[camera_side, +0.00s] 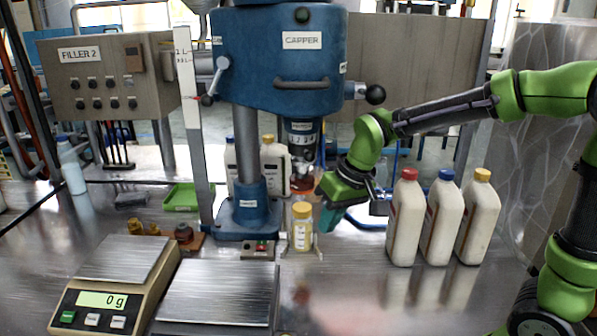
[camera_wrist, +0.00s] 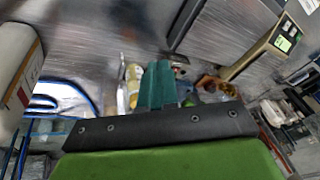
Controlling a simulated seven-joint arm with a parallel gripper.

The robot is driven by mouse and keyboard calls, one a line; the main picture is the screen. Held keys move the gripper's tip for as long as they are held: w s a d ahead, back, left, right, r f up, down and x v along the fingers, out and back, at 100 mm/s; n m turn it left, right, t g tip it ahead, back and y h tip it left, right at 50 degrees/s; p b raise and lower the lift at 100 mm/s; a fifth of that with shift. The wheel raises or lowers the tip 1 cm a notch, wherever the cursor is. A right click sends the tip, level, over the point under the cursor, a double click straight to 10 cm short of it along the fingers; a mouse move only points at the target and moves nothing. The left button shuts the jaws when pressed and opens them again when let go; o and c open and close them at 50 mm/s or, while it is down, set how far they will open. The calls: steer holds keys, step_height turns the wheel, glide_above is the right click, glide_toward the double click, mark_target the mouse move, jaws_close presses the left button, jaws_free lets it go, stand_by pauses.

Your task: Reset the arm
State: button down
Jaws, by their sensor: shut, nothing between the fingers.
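My gripper (camera_side: 330,218) is at the end of my green arm, near the middle of the side view, and points down to the left. In the wrist view, its teal fingers (camera_wrist: 157,84) are together with nothing between them. It is just right of a small bottle of yellow liquid with a yellow cap (camera_side: 302,228), which stands upright at the capper. In the side view I cannot tell whether the gripper touches that bottle. The bottle also shows left of the fingers in the wrist view (camera_wrist: 133,78). The blue capper (camera_side: 280,95) rises behind the bottle.
White bottles with red (camera_side: 407,220), blue (camera_side: 443,220) and yellow (camera_side: 479,220) caps stand right of my gripper. A scale (camera_side: 115,285) reading 0 g and a metal plate (camera_side: 218,295) are at the front left. A green tray (camera_side: 181,198) lies behind. The front right tabletop is clear.

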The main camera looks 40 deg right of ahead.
steer(key=s+d+r+m+t, duration=0.1)
steer(key=s+r+t, duration=0.2)
steer(key=s, duration=1)
steer(key=shift+s+d+r+m+y, duration=0.15)
steer(key=shift+s+r+m+y, duration=0.2)
steer(key=shift+r, duration=0.65)
